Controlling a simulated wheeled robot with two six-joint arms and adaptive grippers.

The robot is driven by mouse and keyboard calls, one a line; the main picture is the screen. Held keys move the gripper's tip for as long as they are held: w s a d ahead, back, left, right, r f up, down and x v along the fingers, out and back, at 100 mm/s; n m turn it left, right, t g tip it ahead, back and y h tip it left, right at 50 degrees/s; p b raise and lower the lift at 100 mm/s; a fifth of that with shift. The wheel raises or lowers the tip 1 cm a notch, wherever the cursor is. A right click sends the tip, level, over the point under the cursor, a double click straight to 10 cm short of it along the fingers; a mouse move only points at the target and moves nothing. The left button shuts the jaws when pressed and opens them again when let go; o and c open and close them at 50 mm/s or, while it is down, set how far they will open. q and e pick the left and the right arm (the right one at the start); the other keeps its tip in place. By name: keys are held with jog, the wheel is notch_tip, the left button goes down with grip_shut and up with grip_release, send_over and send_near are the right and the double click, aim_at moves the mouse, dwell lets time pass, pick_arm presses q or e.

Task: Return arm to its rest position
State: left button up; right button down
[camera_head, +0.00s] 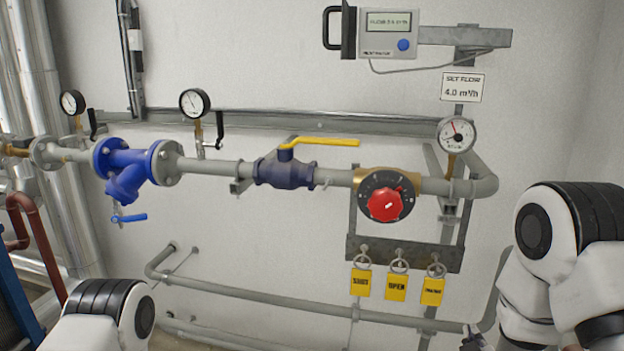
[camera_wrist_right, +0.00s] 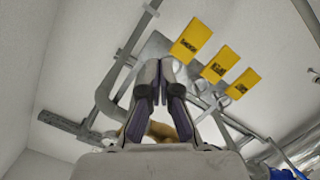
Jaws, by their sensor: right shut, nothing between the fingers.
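My right arm comes in at the lower right of the head view, its white and black links in front of the wall. My right gripper (camera_head: 474,338) shows only in part at the bottom edge, below the pipework. In the right wrist view the fingers (camera_wrist_right: 160,72) are together with nothing between them. They are apart from the yellow tags, which show beyond them. My left arm shows as a white and black link at the lower left of the head view; its gripper is out of view.
Yellow tags (camera_head: 396,287) hang from a grey bracket (camera_head: 440,257) under a red knob (camera_head: 385,204). A yellow-handled valve (camera_head: 287,172) and blue strainer (camera_head: 127,173) sit on the pipe. A lower grey pipe (camera_head: 290,299) runs near my right gripper. A flow display (camera_head: 388,35) is above.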

jog(key=s+a+f+g+y+b, duration=0.15)
jog(key=s+f, duration=0.25)
jog(key=f, duration=0.4)
jog(key=s+f+g, duration=0.3)
jog(key=f, duration=0.5)
jog(key=s+a+f+m+g+y+b, duration=0.15)
jog(key=s+f+g, duration=0.45)
jog(key=s+f, duration=0.9)
jog(key=s+a+m+g+y, duration=0.2)
jog(key=s+a+m+g, duration=0.1)
jog(key=s, duration=0.7)
jog(key=shift+s+g, duration=0.3)
jog(key=shift+g, duration=0.55)
